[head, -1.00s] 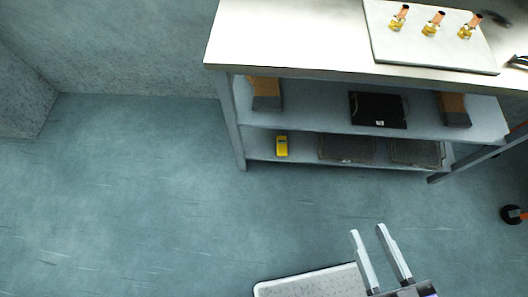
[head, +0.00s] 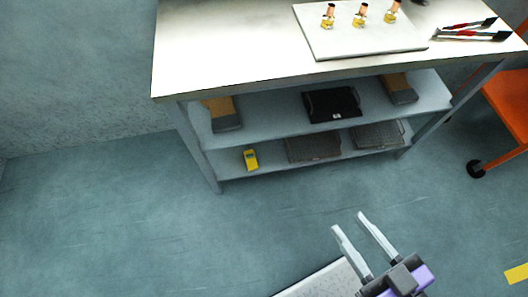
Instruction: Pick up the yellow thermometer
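The yellow thermometer (head: 250,160) is a small yellow body with a dark patch near its top. It lies on the bottom shelf (head: 270,163) of the workbench, near the left end. My gripper (head: 348,219) is at the lower right of the head view, its two long pale fingers spread apart with nothing between them. It is well away from the thermometer, nearer to me and to the right.
The workbench top (head: 230,55) holds a white board (head: 350,40) with brass fittings, and red-handled tools (head: 468,28). Mesh trays (head: 313,148) sit right of the thermometer. An orange cart (head: 510,105) stands right. The floor in front is clear.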

